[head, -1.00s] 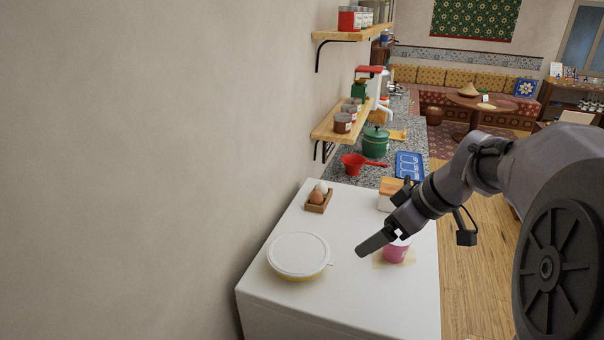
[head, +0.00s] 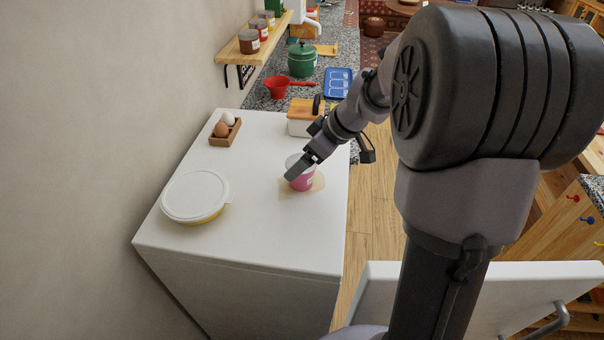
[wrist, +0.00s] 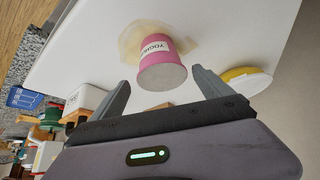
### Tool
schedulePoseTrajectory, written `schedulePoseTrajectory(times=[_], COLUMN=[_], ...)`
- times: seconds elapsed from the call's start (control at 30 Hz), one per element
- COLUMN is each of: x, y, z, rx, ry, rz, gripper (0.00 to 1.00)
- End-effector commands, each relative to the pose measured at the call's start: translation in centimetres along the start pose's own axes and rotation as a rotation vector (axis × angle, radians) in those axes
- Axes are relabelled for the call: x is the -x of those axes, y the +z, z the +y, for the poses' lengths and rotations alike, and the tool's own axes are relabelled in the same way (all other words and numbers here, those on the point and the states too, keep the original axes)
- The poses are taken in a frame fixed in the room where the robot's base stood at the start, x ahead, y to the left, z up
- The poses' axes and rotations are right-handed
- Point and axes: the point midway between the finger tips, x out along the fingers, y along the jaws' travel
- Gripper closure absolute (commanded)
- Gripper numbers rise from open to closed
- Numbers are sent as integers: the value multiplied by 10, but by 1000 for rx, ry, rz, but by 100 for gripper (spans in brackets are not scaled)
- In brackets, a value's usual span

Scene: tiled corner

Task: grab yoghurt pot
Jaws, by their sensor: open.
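The yoghurt pot (head: 303,181) is a pink cup with a pale lid and a white label. It stands on a beige patch (head: 313,189) on the white top (head: 262,216). My gripper (head: 293,176) is at the pot in the head view and covers part of it. In the wrist view my gripper (wrist: 162,92) is open, one finger on each side of the pot (wrist: 161,66) in the picture, with a gap to either finger. The lid faces the wrist camera. I cannot tell whether the pot is fully between the fingers.
A round lidded bowl (head: 195,196) stands left of the pot, and a wooden holder with eggs (head: 225,131) behind it. A white box with a wooden lid (head: 302,118) is close behind my gripper. A shelf (head: 252,47) juts from the left wall. The front of the white top is clear.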

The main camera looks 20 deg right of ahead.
Motion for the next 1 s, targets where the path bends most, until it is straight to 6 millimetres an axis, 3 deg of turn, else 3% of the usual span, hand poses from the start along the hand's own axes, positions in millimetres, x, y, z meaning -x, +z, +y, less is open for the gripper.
schedulePoseTrajectory(times=[0.3,0.57,0.9,0.93,1.0], x=[-52,-58,-58,-58,-57], y=[5,4,4,4,4], z=[-4,-3,-3,-3,-3], rx=[1,-1,-1,-1,0], ry=[-1,1,0,0,0], rz=[-1,1,1,1,1], gripper=[10,10,75,80,80])
